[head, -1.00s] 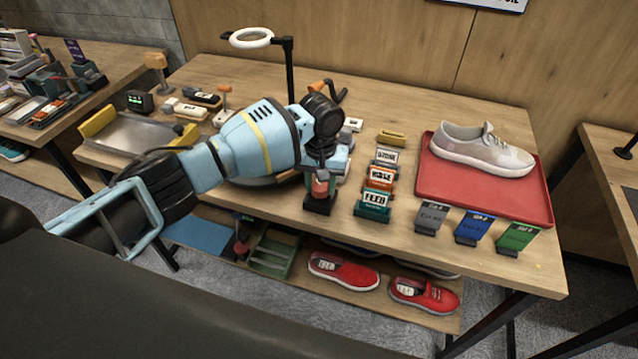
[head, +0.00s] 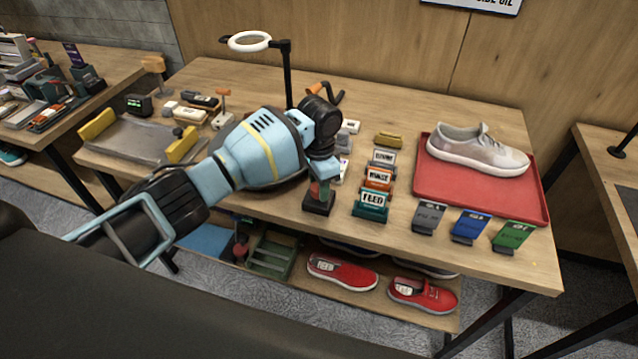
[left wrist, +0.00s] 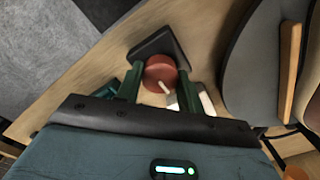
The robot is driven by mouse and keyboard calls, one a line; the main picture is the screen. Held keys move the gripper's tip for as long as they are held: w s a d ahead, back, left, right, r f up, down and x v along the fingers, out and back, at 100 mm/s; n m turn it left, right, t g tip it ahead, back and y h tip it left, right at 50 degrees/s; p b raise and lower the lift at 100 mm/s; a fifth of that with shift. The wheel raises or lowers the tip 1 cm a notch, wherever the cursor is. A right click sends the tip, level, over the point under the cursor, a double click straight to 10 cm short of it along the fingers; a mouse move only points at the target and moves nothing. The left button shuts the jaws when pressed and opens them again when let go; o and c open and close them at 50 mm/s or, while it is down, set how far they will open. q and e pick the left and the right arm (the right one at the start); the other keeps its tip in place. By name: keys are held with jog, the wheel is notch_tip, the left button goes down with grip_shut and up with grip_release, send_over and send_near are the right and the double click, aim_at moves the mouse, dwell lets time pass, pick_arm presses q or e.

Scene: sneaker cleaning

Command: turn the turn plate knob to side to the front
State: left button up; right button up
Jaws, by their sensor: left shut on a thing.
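The turn plate knob is a round red knob (left wrist: 158,70) with a white pointer on a dark square base (left wrist: 152,45). In the head view its base (head: 318,203) stands near the table's front edge. My left gripper (left wrist: 160,84) has its green fingers on either side of the red knob and is shut on it from above. The white pointer slants toward the lower right in the left wrist view. The grey round turn plate (left wrist: 258,75) lies to the right there, with a wooden block on it. In the head view my arm hides most of the plate. My right gripper is out of view.
Labelled blocks (head: 371,203) stand just right of the knob. A red tray (head: 450,188) holds a pale sneaker (head: 478,152). Dark, blue and green holders (head: 470,226) line the front edge. A ring lamp (head: 249,41) rises behind my arm. A grey tray (head: 133,138) lies left.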

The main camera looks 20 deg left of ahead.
pick_arm(q)
jog(key=m, duration=0.4)
jog(key=shift+m, duration=0.3)
jog(key=m, duration=0.4)
jog(key=shift+m, duration=0.3)
jog(key=m, duration=0.4)
jog(key=shift+b, duration=0.4)
jog(key=shift+m, duration=2.1)
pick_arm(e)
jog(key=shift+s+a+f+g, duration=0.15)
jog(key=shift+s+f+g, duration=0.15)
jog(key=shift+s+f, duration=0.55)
pick_arm(q)
jog(key=shift+r, duration=0.1)
jog(key=o, duration=1)
jog(key=shift+r, duration=3.9)
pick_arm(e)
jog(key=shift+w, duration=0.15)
